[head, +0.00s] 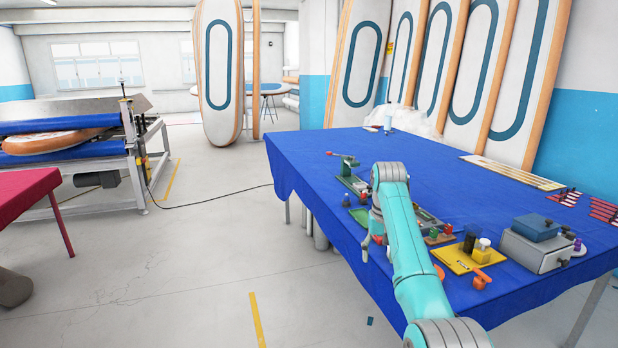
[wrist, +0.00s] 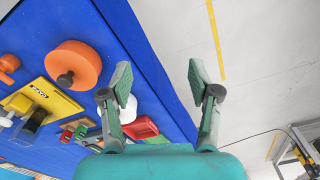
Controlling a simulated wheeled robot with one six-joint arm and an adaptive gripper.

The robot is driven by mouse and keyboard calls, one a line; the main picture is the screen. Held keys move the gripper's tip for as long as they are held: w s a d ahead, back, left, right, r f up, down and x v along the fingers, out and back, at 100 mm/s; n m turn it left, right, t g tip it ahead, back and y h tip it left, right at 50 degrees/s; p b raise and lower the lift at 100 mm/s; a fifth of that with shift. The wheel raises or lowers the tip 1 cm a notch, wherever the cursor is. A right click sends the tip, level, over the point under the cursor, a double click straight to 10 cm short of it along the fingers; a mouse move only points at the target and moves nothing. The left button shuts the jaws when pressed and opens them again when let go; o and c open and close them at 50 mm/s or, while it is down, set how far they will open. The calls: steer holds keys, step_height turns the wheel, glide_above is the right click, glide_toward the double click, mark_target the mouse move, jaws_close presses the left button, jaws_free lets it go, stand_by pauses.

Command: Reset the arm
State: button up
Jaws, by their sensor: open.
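My teal arm reaches out over the front left part of the blue-covered table (head: 315,157). My gripper (head: 371,246) hangs near the table's left edge, partly hidden by the arm in the head view. In the wrist view my gripper (wrist: 158,80) has its two fingers spread wide with nothing between them. Behind the fingers, the table's blue edge and the pale floor show. A white round item (wrist: 122,104) is partly hidden behind one finger.
A yellow tray (head: 455,262) with a dark cup (head: 470,238) stands right of my arm. An orange disc (wrist: 78,60) lies nearby. A grey box (head: 535,255) is at the right.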

steer(key=s+f+t, duration=0.2)
steer(key=s+f, duration=0.1)
steer(key=f, duration=1.1)
steer(key=s+f+t, duration=0.1)
steer(key=s+f, duration=0.2)
steer(key=f, duration=1.1)
steer(key=s+f+t, duration=0.4)
steer(key=s+f, duration=1.2)
steer(key=s, duration=0.4)
steer(key=s+r+t, duration=0.2)
steer(key=s, duration=1)
steer(key=s+r+t, duration=0.1)
steer(key=s+r, duration=0.1)
steer(key=s, duration=1)
steer(key=s+r+t, duration=0.2)
steer(key=s+r, duration=0.7)
steer(key=r, duration=0.3)
steer(key=s+r+t, duration=0.2)
steer(key=s+r, duration=0.8)
steer(key=r, duration=0.2)
steer(key=shift+a+n, duration=0.2)
steer(key=shift+n, duration=0.2)
